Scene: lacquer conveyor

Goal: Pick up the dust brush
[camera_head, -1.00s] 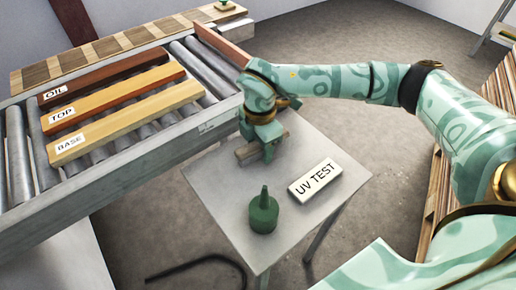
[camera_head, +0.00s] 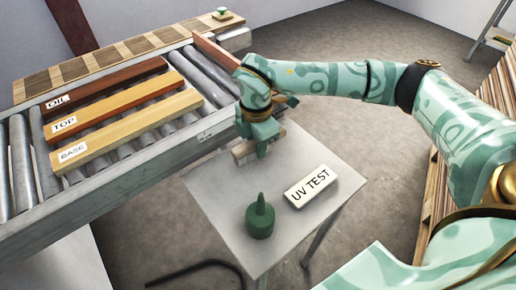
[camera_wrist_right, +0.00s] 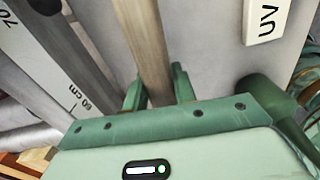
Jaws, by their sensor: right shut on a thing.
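The dust brush (camera_head: 243,151) shows at the far left side of the small grey table (camera_head: 220,200), with a brown wooden top and a paler lower part. My right gripper (camera_head: 262,150) is shut on it from above. In the right wrist view the brush's long wooden body (camera_wrist_right: 146,45) runs between the two green fingers of the gripper (camera_wrist_right: 158,88). The brush appears slightly above the tabletop, but the gap is hard to judge. The gripper hides its right end in the head view. My left gripper is not in view.
A green bottle with a nozzle (camera_head: 260,218) and a white "UV TEST" block (camera_head: 311,187) stand on the table. The roller conveyor (camera_head: 200,75) with labelled boards (camera_head: 125,125) lies close on the left. The table's front left is clear.

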